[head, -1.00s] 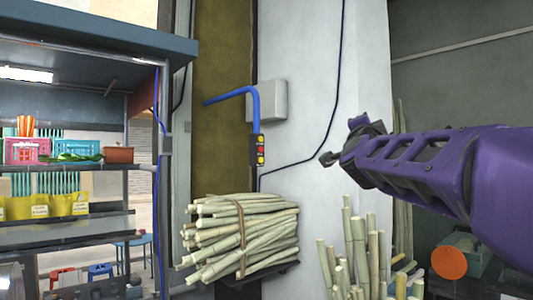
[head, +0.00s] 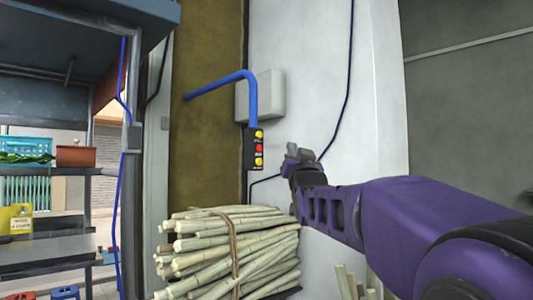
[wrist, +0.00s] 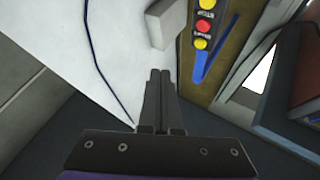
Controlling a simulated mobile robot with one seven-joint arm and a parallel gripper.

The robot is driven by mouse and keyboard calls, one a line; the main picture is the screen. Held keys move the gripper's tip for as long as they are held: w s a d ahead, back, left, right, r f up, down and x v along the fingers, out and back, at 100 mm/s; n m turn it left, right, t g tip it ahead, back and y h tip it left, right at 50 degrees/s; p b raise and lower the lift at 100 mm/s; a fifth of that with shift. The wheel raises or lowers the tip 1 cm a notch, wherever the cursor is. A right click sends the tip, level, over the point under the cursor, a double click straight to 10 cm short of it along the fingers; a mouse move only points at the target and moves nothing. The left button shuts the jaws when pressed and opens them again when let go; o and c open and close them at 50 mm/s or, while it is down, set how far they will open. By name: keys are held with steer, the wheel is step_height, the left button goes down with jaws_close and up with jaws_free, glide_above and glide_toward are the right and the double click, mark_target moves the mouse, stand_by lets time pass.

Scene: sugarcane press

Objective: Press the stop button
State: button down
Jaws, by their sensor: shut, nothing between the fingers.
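A narrow dark control box (head: 249,156) hangs at the lower end of a blue tube, near the white wall. It has a red button (head: 258,148) in the middle, a yellow button above (head: 258,134) and a yellow one below (head: 258,161). The labels are too small to read surely. In the wrist view the red button (wrist: 203,27) and both yellow ones show at the top right, beyond the fingertips. My gripper (head: 293,152) is shut and empty, to the right of the box in the head view and apart from it. In the wrist view its fingers (wrist: 160,75) are together.
A grey wall box (head: 263,95) sits behind the blue tube (head: 250,92). A tied bundle of cane (head: 225,255) lies below the control box. A dark cable (head: 347,90) runs down the white wall. A shelf unit (head: 60,172) stands at the left.

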mark_target(259, 148)
steer(key=shift+s, duration=0.1)
steer(key=shift+a+r, duration=0.1)
steer(key=w+a+p, duration=0.5)
steer(key=w+a, duration=0.1)
steer(key=shift+w+p, duration=0.15)
steer(key=shift+p, duration=0.2)
steer(key=shift+a, duration=0.1)
stand_by(2.1)
steer(key=shift+w+a, duration=0.25)
steer(key=shift+w, duration=0.05)
